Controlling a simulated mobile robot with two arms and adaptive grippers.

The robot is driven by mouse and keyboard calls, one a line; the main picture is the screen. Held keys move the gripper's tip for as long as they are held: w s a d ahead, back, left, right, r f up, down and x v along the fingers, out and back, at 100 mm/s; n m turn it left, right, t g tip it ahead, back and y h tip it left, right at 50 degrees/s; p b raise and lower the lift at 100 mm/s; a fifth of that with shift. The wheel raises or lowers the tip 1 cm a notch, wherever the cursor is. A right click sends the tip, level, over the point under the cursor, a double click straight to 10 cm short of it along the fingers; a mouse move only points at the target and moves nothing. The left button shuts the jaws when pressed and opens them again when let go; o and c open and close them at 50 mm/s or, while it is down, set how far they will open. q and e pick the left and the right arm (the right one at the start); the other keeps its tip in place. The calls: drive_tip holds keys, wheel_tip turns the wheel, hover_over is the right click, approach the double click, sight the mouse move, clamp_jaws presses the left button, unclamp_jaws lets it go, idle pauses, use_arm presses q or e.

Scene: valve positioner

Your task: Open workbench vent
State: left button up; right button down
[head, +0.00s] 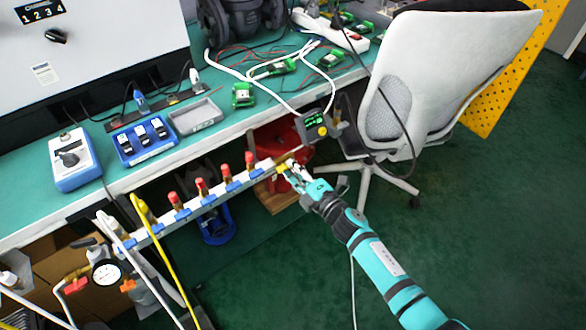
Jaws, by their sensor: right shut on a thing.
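A pale manifold rail (157,236) runs along the front edge of the workbench (112,189). Several red-capped brass fittings (201,186) stand upright on it. At its right end is a small yellow handle (281,168), which I take to be the vent's. My right gripper (290,169) is at this end, shut on the yellow handle, whose shape is partly hidden by the fingers. A small grey device with a green screen (312,126) hangs at the bench edge just above the gripper. My left gripper is not in view.
An office chair (440,60) stands close on the right. A pressure gauge (107,272) with hoses and a yellow cable (163,250) are at lower left. Green circuit boards (243,95) and white cables lie on the bench. The green floor at lower right is clear.

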drive_tip(key=c, duration=1.4)
unclamp_jaws()
drive_tip(key=v, duration=1.2)
